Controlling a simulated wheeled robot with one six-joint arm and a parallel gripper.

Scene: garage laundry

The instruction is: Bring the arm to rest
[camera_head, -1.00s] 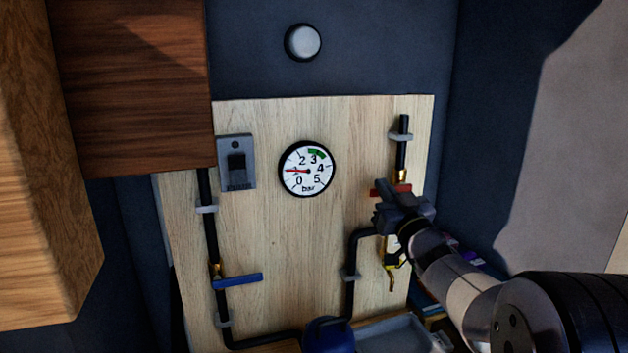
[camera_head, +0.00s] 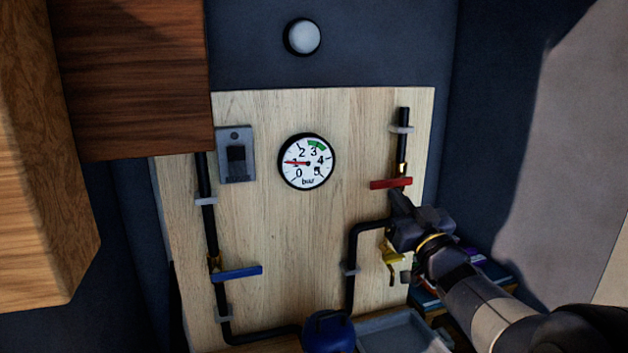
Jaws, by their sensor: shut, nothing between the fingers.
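My gripper (camera_head: 397,207) is at the right side of the wooden board (camera_head: 268,225), just below the red valve handle (camera_head: 391,183). It is shut and empty, with a small gap to the red handle. My arm reaches in from the lower right. The red handle lies crosswise on the right black pipe (camera_head: 402,143). My gripper hides part of the pipework below the handle. Brass fittings (camera_head: 391,262) show beneath my gripper.
A gauge (camera_head: 307,161) marked bar reads near 1. A grey switch (camera_head: 236,155) and a blue handle (camera_head: 237,272) are at left. A blue vessel (camera_head: 328,333) and grey tray (camera_head: 400,335) are below. Wooden cabinets (camera_head: 133,80) stick out at upper left. Dark wall stands at right.

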